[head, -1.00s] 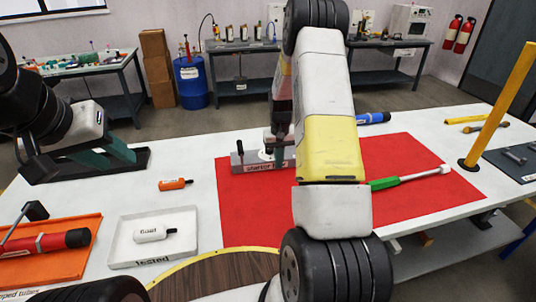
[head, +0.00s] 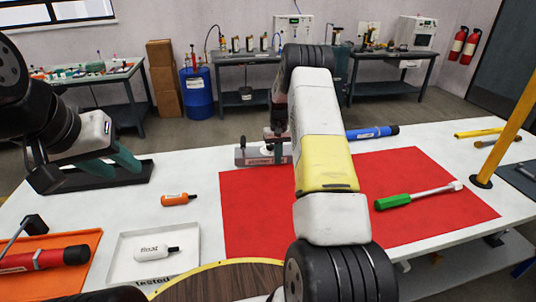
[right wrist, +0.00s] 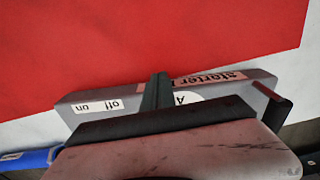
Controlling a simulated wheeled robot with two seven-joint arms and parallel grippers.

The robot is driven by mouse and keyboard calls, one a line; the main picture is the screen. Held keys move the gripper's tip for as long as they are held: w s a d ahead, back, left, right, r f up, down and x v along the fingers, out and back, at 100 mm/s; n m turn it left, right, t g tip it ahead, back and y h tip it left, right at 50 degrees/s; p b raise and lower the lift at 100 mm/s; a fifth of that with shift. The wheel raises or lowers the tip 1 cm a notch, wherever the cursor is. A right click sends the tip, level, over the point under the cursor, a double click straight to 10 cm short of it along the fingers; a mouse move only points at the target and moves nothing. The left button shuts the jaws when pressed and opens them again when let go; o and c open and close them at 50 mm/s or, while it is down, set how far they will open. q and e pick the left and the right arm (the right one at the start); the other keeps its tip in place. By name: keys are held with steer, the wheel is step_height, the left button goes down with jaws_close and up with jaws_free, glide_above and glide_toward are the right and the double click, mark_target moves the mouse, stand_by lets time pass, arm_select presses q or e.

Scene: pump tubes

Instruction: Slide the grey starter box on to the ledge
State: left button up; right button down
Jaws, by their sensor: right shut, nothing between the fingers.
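The grey starter box (head: 243,156) stands on the white strip of table just beyond the red mat, partly hidden by my right arm. In the right wrist view the box (right wrist: 85,106) shows its "starter" and "off on" labels. My right gripper (head: 272,133) is shut and empty at the box; its fingers (right wrist: 157,90) lie across the box's middle in the wrist view. I cannot tell whether they touch it. My left gripper (head: 118,163) is open and empty over a black tray (head: 65,181), far left of the box. I cannot make out a separate ledge.
The red mat (head: 250,215) carries a green-handled tool (head: 410,198). A blue cylinder (head: 372,132) lies right of the box at the back. A yellow post (head: 508,120) stands right. A small orange bottle (head: 178,199) and a white float tray (head: 122,270) are at left.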

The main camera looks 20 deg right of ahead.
steer(key=w, duration=0.4)
steer(key=shift+w+d, duration=0.2)
steer(key=shift+w, duration=0.2)
steer(key=shift+s, duration=0.15)
